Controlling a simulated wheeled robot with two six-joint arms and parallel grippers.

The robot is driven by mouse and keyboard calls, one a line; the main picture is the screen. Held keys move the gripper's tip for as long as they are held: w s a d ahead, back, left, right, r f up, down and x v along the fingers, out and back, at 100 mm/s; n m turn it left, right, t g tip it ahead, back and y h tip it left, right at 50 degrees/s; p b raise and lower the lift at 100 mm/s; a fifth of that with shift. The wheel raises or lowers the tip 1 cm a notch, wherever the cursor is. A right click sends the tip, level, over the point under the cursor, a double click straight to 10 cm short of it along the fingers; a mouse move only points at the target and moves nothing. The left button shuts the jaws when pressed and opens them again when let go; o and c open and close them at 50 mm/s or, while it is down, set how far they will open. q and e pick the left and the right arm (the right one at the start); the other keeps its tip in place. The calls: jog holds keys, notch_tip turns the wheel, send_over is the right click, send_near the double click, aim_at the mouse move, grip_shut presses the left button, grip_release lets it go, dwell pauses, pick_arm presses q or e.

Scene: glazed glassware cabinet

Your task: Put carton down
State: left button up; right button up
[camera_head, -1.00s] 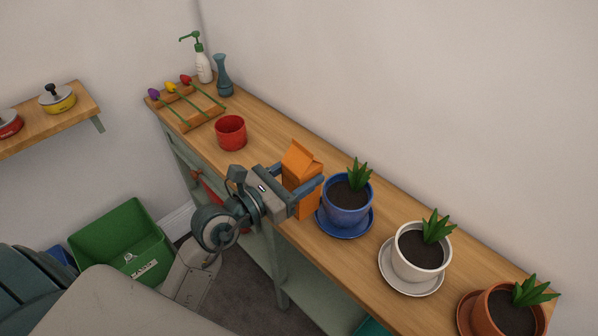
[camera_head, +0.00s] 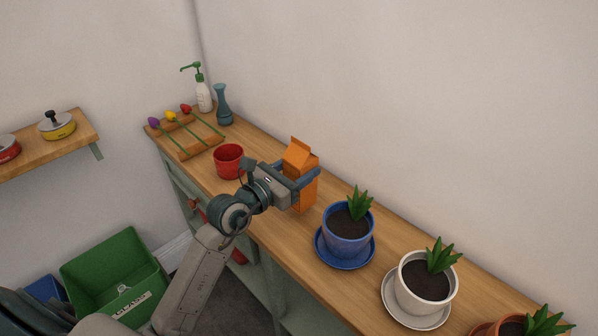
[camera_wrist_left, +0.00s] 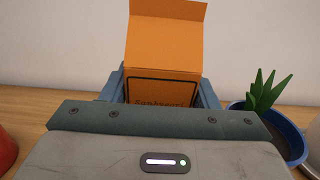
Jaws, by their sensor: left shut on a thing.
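The orange carton (camera_head: 303,193) is upright over the wooden counter, between the red pot and the blue plant pot. My left gripper (camera_head: 306,180) is shut on the carton, with one blue finger on each side of it. In the left wrist view the carton (camera_wrist_left: 165,55) stands between the fingers, its top flap tilted up and some dark lettering partly hidden by the gripper body. The gripper hides part of the carton's side in the head view. I cannot tell whether its base touches the counter. My right gripper is not in view.
The red pot (camera_head: 228,160) stands left of the carton, and the blue plant pot (camera_head: 347,236) on its saucer stands to the right. A white plant pot (camera_head: 424,290) is further right. A wall runs behind the wooden counter (camera_head: 285,235). A green crate (camera_head: 112,255) is on the floor.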

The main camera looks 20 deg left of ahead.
pick_arm(q)
jog(key=shift+w+a, duration=0.25)
jog(key=shift+w, duration=0.4)
jog(key=shift+w+a+f, duration=0.1)
jog(key=shift+w+f, duration=0.05)
jog(key=shift+f, duration=0.75)
jog(key=shift+w+f, duration=0.15)
jog(key=shift+f, duration=0.75)
jog(key=shift+f, duration=0.1)
jog(key=o, duration=1.3)
jog(key=shift+f, duration=0.1)
